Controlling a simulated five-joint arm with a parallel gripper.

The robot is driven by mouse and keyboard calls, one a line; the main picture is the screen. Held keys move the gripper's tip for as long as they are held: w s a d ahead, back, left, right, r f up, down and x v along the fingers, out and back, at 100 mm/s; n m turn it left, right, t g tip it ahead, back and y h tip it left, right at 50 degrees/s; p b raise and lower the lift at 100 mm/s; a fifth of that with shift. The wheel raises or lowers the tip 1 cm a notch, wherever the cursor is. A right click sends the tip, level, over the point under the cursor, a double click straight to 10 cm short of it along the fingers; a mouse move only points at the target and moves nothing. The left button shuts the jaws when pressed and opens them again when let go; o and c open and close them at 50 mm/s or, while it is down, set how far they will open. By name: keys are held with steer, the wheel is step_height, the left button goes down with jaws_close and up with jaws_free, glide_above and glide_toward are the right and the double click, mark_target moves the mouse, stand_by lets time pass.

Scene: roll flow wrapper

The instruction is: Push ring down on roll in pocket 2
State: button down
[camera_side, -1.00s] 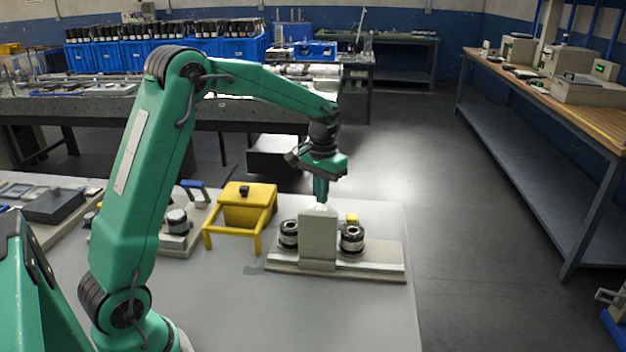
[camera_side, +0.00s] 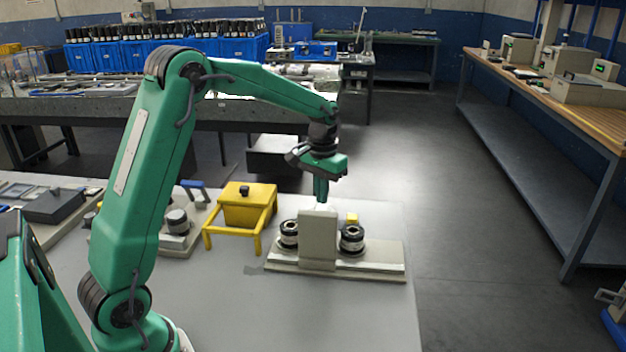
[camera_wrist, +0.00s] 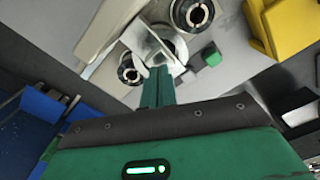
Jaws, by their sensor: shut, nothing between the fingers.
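My gripper (camera_side: 320,201) points down, fingers shut and empty, just above or behind the upright grey plate (camera_side: 318,240) of the fixture. One dark-and-white roll (camera_side: 289,236) stands left of the plate, and another roll (camera_side: 352,240) stands right of it. Both have dark ring-like tops. In the wrist view, the shut fingers (camera_wrist: 158,72) point at a pale, shiny part (camera_wrist: 150,42) between one roll (camera_wrist: 130,70) and the other roll (camera_wrist: 193,12). The plate hides the fingertips' surroundings in the side view. I cannot tell which pocket is number 2 or whether the fingertips touch anything.
A yellow stand (camera_side: 249,208) is left of the fixture base (camera_side: 375,265). A small yellow piece (camera_side: 352,218) shows behind the right roll. Another metal fixture (camera_side: 177,240) with a cylinder is farther left. The front of the grey table (camera_side: 300,315) is clear.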

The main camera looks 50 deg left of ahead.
mark_target(322, 208)
steer(key=shift+f, duration=2.25)
steer(key=shift+r, duration=4.35)
